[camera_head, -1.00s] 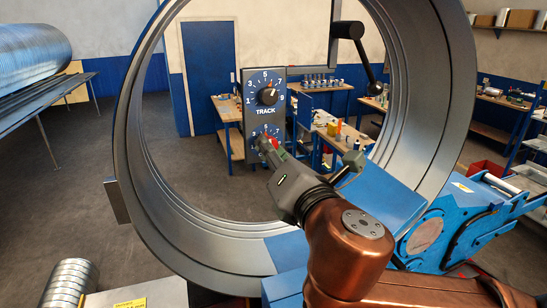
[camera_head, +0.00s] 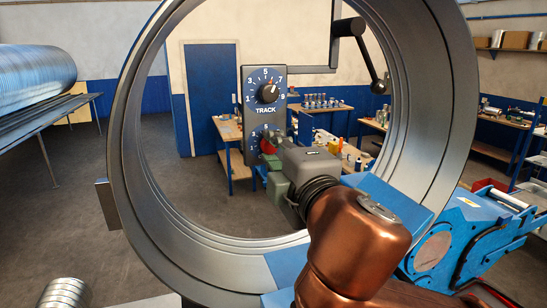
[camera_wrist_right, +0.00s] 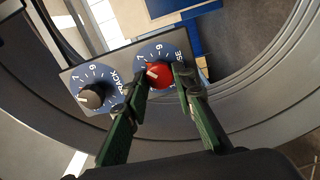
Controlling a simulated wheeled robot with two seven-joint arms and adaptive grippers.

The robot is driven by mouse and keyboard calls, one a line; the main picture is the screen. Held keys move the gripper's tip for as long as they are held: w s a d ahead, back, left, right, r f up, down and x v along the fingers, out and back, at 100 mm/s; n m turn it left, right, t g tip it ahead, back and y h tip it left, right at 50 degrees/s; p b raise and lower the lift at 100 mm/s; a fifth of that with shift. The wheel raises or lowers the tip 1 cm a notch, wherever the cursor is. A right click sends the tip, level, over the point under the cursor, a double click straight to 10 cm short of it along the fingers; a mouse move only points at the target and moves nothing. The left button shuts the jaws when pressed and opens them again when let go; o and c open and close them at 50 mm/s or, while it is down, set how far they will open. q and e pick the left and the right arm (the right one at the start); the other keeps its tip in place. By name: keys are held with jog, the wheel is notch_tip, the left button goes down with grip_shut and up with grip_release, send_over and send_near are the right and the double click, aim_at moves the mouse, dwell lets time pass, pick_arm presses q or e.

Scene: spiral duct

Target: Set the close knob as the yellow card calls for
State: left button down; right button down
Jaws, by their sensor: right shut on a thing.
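The dark control panel (camera_head: 248,118) hangs inside the big metal ring, with a black TRACK knob (camera_head: 268,93) above and a red knob (camera_head: 268,146) below. My right gripper (camera_head: 268,160) has its fingers at the red knob and hides much of the lower dial. In the right wrist view the red knob (camera_wrist_right: 158,73) sits between the two green fingers, shut on it. Its label there is partly covered, ending in "SE". A pale pointer mark shows, but I cannot tell its exact number. The yellow card is not in view now. My left gripper is not in view.
The metal ring (camera_head: 133,190) surrounds my right arm and the panel. A bent bar with a black-handled crank (camera_head: 370,60) hangs at the ring's upper right. Blue machinery (camera_head: 470,235) stands at right. Workbenches (camera_head: 325,105) stand well behind the panel.

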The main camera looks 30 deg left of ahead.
jog(key=m+b, duration=0.2)
jog(key=m, duration=0.4)
jog(key=shift+f+m, duration=0.15)
jog(key=shift+m, duration=0.15)
jog(key=shift+m+b, duration=0.95)
jog(key=shift+m, duration=1.55)
jog(key=c, duration=1.6)
grip_release()
jog(key=shift+r, duration=0.2)
jog(key=shift+s+d, duration=0.2)
jog(key=shift+d, duration=0.05)
jog(key=v, duration=1.1)
jog(key=shift+s, duration=0.15)
